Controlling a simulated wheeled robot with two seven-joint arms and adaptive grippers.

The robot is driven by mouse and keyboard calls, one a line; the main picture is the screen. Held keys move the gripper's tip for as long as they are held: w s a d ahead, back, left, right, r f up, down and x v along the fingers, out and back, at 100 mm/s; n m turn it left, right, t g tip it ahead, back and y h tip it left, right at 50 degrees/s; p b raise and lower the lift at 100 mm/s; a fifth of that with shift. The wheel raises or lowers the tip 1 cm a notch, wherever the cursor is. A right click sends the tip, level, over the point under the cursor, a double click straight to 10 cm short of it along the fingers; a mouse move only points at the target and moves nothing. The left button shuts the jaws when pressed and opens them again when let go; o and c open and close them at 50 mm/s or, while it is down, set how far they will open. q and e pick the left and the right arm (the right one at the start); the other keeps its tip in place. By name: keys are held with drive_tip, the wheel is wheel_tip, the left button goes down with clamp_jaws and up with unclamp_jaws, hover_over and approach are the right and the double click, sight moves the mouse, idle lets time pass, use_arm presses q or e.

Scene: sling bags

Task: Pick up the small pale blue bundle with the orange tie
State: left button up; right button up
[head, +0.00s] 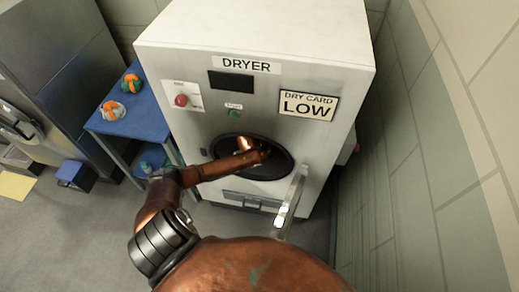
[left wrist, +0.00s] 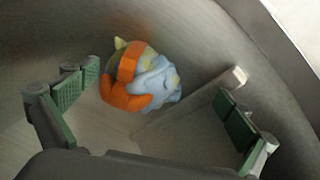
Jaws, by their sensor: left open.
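The pale blue bundle (left wrist: 158,82) with an orange tie (left wrist: 126,88) lies against the metal drum wall in the left wrist view. A yellow-green patch shows at its top left. My left gripper (left wrist: 160,92) is open, with one green-padded finger at each side of the picture. The bundle appears between the fingers, beyond them and nearer the left one; no contact is visible. In the head view, my left arm reaches into the round opening of the dryer (head: 186,55). The gripper and bundle are hidden inside there. My right gripper is not in view.
A pale raised rib (left wrist: 195,105) runs along the drum beside the bundle. The dryer door (head: 291,203) stands open at the right of the opening. A blue table (head: 139,118) at the left holds two orange-tied bundles. A wall stands close on the right.

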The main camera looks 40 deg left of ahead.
use_arm(q)
drive_tip(key=shift+w+a, duration=0.3)
drive_tip(key=shift+w, duration=0.2)
drive_tip(key=w, duration=0.1)
drive_tip(key=w+a+b, duration=0.1)
drive_tip(key=w, duration=0.1)
drive_tip(key=w+a+f+b, duration=0.1)
drive_tip(key=shift+w+a, duration=0.2)
drive_tip(key=shift+a, duration=0.05)
drive_tip(key=shift+c, duration=0.3)
drive_tip(key=shift+d, duration=0.1)
drive_tip(key=c, duration=1.3)
drive_tip(key=shift+o, duration=0.2)
drive_tip(key=shift+r, duration=0.1)
